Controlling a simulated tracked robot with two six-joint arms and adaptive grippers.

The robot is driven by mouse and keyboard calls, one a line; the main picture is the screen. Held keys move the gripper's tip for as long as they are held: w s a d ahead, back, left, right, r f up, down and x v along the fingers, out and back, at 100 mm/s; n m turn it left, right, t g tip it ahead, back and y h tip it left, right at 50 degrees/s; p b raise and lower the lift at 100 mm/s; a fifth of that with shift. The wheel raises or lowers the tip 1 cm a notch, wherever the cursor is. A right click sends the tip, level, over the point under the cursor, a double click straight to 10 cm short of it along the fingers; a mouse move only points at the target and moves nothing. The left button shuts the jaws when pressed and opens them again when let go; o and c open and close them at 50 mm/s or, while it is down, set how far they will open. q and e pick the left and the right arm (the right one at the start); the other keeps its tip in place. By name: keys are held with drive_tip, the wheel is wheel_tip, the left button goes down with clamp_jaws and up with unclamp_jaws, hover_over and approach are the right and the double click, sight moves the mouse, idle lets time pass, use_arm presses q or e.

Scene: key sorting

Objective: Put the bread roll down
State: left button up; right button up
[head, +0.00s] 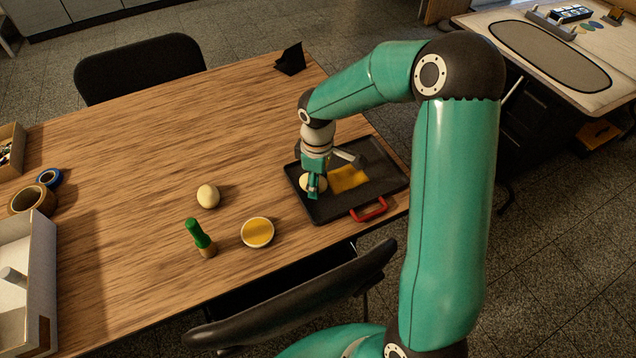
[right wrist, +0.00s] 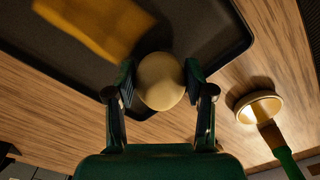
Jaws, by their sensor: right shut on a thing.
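A round pale bread roll (right wrist: 160,80) is between the two fingers of my right gripper (right wrist: 162,88), which is shut on it. In the head view the gripper (head: 314,190) points down at the left part of a dark tray (head: 335,210), and part of the roll (head: 305,184) shows beside the fingers. I cannot tell whether the roll touches the tray. A second round pale roll (head: 208,196) lies on the wooden table (head: 150,180), left of the tray. My left gripper is not in view.
Tape rolls (head: 32,200) and a white box (head: 40,270) are far left.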

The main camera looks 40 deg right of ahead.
drive_tip(key=shift+f, duration=0.65)
drive_tip(key=o, duration=1.1)
drive_tip(key=shift+f, duration=0.1)
drive_tip(key=shift+o, duration=0.2)
drive_tip(key=shift+r, duration=0.2)
wheel_tip(320, 180, up, 12)
drive_tip(key=shift+f+p, duration=0.1)
drive_tip(key=shift+p, duration=0.3)
